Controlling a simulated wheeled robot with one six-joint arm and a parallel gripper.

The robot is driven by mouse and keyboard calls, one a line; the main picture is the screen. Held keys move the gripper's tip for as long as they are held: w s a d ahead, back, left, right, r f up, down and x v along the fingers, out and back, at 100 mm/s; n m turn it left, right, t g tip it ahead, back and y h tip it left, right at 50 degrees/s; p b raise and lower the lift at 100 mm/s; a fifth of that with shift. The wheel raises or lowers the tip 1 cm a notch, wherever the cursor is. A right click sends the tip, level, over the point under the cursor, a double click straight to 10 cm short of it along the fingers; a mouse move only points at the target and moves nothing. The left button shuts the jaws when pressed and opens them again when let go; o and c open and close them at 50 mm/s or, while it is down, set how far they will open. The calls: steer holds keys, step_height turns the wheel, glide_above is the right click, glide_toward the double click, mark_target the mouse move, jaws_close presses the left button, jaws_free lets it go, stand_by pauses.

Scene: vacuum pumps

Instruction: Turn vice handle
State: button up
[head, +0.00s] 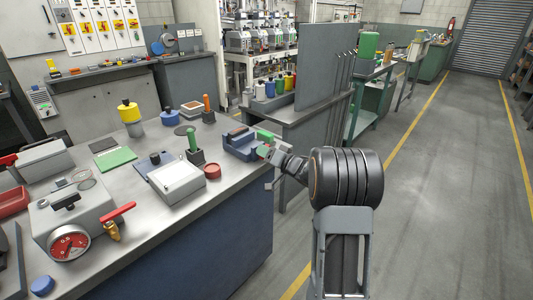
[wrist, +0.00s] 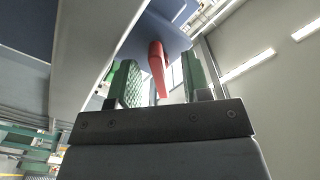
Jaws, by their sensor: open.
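The blue-grey vice (head: 238,146) sits on the workbench near its right end. My gripper (head: 268,145) is at the right side of the vice, by the bench's end. In the wrist view, my gripper (wrist: 160,83) is open, with a green pad on each finger. A red handle (wrist: 157,66) stands between the two pads, with a visible gap on both sides. The blue underside of the vice (wrist: 155,35) shows above it.
The workbench (head: 225,190) also bears a white box (head: 177,183), a red round cap (head: 212,171), a green-handled tool (head: 193,145) and a pump with a gauge (head: 70,240). A grey partition (head: 320,65) stands behind the vice. The floor at right is clear.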

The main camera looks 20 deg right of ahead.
steer(key=shift+s+d, duration=0.1)
steer(key=shift+s, duration=0.1)
steer(key=shift+p+v, duration=0.3)
steer(key=shift+v, duration=0.45)
steer(key=shift+s+d, duration=0.1)
steer(key=shift+p+v, duration=0.7)
steer(key=shift+v, duration=2.2)
